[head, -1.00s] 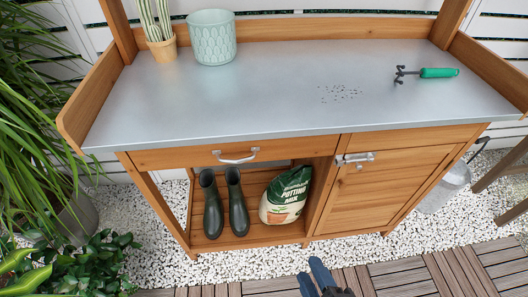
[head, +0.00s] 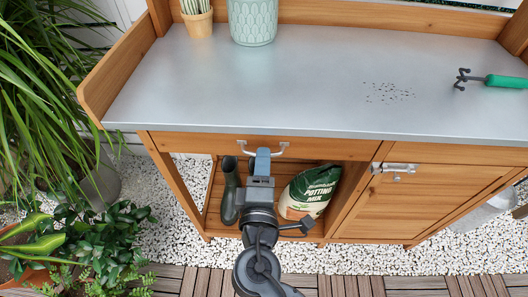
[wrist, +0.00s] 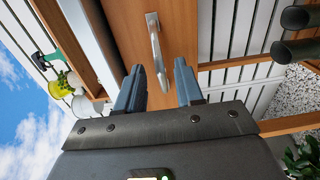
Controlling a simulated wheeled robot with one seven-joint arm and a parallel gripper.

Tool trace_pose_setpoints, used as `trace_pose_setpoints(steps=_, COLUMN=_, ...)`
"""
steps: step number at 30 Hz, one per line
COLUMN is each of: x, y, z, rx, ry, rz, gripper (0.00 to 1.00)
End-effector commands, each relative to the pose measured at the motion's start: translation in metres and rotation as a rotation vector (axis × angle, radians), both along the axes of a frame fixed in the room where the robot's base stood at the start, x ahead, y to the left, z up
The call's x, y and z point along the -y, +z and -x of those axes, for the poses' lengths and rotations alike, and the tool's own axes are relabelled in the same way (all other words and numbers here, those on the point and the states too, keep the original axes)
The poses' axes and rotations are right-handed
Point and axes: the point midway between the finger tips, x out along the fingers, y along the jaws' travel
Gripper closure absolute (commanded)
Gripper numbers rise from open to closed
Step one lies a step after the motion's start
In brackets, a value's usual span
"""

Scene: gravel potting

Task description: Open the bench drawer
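The bench drawer (head: 200,143) is a wide wooden front under the metal top at the left, and it looks shut. Its silver bar handle (head: 282,149) is partly hidden by my gripper (head: 263,158) in the head view. In the wrist view the handle (wrist: 154,42) lies in front of the drawer panel (wrist: 118,35). My gripper (wrist: 159,70) is open there, its two blue-grey fingers apart. The handle's near end shows in the gap between them. I cannot tell whether a finger touches it.
Below the drawer, an open shelf holds dark boots (head: 230,190) and a potting mix bag (head: 308,193). A latched cupboard door (head: 420,200) is at the right. A patterned pot (head: 252,22), a cactus pot (head: 198,22) and a green hand fork (head: 505,81) stand or lie on the bench top.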

Motion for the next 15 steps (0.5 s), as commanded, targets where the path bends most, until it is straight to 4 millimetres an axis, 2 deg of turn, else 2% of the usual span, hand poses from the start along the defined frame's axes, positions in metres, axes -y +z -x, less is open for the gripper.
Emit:
trace_pose_setpoints(steps=6, x=0.001, y=-0.001, z=-0.024, rx=-0.001, ry=0.001, rz=0.0, gripper=0.64)
trace_pose_setpoints(steps=15, x=0.001, y=-0.001, z=-0.029, rx=-0.001, ry=0.002, rz=-0.001, gripper=0.64)
